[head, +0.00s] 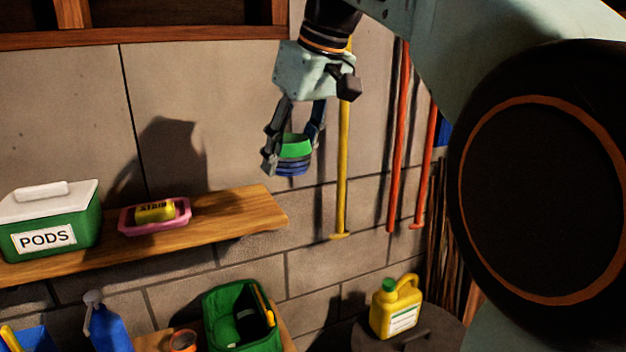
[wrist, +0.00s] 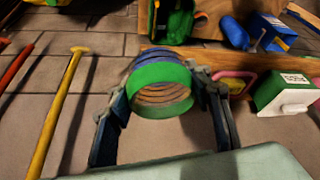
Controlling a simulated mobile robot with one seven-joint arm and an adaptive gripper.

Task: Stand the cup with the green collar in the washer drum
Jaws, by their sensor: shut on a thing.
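The cup with the green collar (head: 295,150) is between the fingers of my gripper (head: 293,140). Its body below the green collar is blue and ribbed. In the wrist view the cup (wrist: 162,85) shows its open, ringed inside, and my gripper's fingers (wrist: 163,100) press on both sides of it. The washer drum is not seen in either view.
The wooden shelf (head: 230,215) holds a green PODS box (head: 50,225) and a pink tray (head: 128,226) with a yellow item. Below are a blue spray bottle (head: 105,325), a green caddy (head: 218,300) and a yellow jug (head: 395,312).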

